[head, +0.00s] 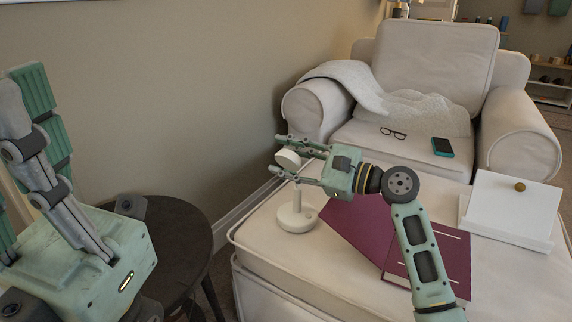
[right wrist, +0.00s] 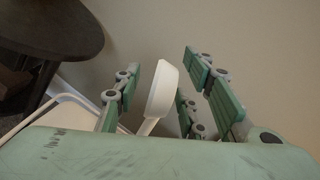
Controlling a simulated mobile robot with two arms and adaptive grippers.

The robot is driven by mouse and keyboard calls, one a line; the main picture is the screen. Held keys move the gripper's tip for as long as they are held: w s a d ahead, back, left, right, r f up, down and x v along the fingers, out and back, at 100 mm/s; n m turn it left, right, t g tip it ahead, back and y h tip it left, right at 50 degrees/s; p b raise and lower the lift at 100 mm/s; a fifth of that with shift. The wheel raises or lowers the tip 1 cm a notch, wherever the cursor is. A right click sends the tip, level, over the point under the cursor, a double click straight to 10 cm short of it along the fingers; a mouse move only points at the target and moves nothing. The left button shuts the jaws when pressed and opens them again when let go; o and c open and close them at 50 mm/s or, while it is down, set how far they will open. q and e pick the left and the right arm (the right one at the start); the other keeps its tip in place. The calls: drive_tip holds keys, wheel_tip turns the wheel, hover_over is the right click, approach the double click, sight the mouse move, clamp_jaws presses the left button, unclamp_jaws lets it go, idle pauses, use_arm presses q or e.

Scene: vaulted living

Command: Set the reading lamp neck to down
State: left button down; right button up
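The reading lamp is small and white. Its round base (head: 297,219) stands on the cream ottoman, near the left edge, and a thin stem rises from it. Its disc-shaped lamp head (head: 288,159) is up at the top of the stem, tilted. My right gripper (head: 293,162) is open, with its fingers on either side of the lamp head. In the right wrist view the lamp head (right wrist: 163,88) stands between the fingers with gaps on both sides. My left gripper (head: 38,130) is close to the camera at the left, away from the lamp; its fingertips are partly cut off.
Maroon books (head: 360,232) lie on the ottoman (head: 330,292) beneath my right arm. A white box-like thing with a knob (head: 508,205) is at its right. A dark round table (head: 180,240) stands at left. The armchair (head: 435,60) behind holds glasses (head: 393,133) and a teal-edged device (head: 442,147).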

drive_tip(key=shift+w+a, duration=0.1)
drive_tip(key=shift+a, duration=0.05)
drive_tip(key=shift+c, duration=0.7)
clamp_jaws()
